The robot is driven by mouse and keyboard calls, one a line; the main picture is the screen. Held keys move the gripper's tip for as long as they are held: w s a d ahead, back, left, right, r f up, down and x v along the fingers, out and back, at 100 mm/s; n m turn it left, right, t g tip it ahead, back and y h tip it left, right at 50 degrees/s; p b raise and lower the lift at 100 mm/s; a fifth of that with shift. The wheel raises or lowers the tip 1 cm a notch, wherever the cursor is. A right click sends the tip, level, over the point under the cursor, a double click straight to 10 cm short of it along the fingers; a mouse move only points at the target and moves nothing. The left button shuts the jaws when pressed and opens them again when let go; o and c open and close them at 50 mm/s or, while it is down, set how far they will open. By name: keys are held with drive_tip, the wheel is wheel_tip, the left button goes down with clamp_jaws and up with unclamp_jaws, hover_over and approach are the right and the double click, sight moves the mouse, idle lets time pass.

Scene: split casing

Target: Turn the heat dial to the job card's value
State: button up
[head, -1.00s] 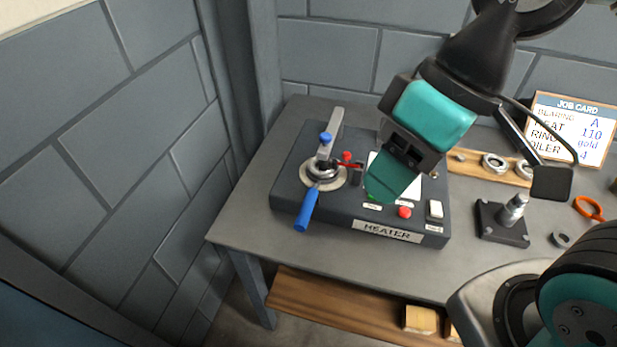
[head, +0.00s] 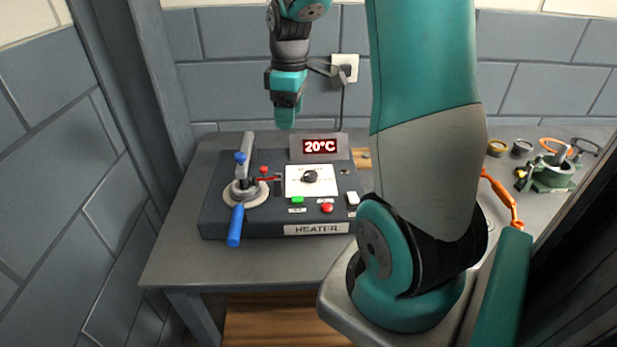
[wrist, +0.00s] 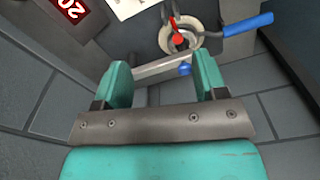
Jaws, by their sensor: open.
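The heat dial (head: 310,177) is a dark round knob on the white panel (head: 329,187) of the dark heater (head: 265,219). The red display (head: 320,147) above it reads 20°C. The mark the dial points at is too small to read. My gripper (head: 286,124) hangs above the back of the heater, behind and left of the display, apart from the dial. In the wrist view my gripper (wrist: 162,68) has its fingers spread, with nothing held between them. The dial is outside the wrist view; the display's corner (wrist: 68,8) shows. The job card is not visible now.
A clamp with a blue handle (head: 236,225) and grey arm (head: 247,150) stands on the heater's left. My arm covers the bench's middle. The wall is close at left.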

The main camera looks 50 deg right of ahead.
approach(311, 173)
drive_tip(key=f+p, duration=0.1)
drive_tip(key=f, duration=0.3)
drive_tip(key=f+p, duration=0.1)
drive_tip(key=f, duration=0.4)
drive_tip(key=shift+w+a+f, duration=0.2)
drive_tip(key=shift+f, duration=0.05)
drive_tip(key=shift+c, duration=0.3)
drive_tip(key=c, duration=0.9)
